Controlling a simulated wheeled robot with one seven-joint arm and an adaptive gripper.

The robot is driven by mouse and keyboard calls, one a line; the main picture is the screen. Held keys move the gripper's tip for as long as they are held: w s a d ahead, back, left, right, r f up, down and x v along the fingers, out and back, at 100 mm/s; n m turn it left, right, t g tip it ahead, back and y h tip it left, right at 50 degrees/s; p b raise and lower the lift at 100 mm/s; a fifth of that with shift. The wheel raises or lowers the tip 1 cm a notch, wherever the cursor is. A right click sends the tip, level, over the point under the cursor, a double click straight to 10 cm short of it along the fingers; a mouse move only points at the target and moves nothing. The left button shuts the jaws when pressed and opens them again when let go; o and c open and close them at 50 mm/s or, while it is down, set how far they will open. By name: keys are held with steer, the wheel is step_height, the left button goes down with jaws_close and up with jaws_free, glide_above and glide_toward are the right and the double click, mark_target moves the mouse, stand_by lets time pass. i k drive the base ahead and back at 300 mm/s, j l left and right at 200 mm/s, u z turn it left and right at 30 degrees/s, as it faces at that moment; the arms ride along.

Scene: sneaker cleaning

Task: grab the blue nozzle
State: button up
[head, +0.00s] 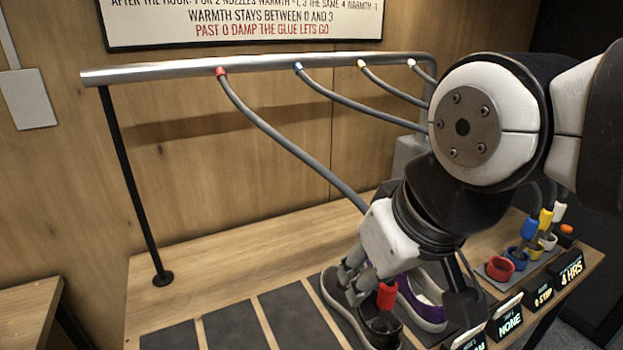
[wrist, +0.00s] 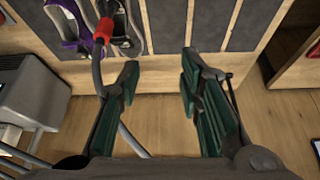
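The blue nozzle (head: 529,228) stands upright in the holder rack at the right of the table in the head view. It is not visible in the wrist view. My gripper (wrist: 157,78) is open, with nothing between its green-padded fingers. In the head view my gripper (head: 405,285) hangs over the sneakers, left of the blue nozzle and apart from it. The red nozzle (head: 386,296) is down at the dark sneaker (head: 350,308). In the wrist view the red nozzle (wrist: 104,32) lies outside the left finger.
The yellow nozzle (head: 546,220) and white nozzle (head: 559,211) stand close beside the blue one. The red holder ring (head: 494,268) is empty. A purple sneaker (head: 428,296) sits beside the dark one. Hoses hang from the rail (head: 260,67). Dark mats (head: 300,318) at left are bare.

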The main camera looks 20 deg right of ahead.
mark_target(531, 223)
steer(key=z, duration=1.55)
steer(key=i+l+u, duration=0.35)
steer(key=i+l, duration=0.15)
steer(key=l, duration=0.25)
steer(key=i+l+u, duration=0.15)
steer(key=l, duration=0.25)
steer(key=i, duration=0.1)
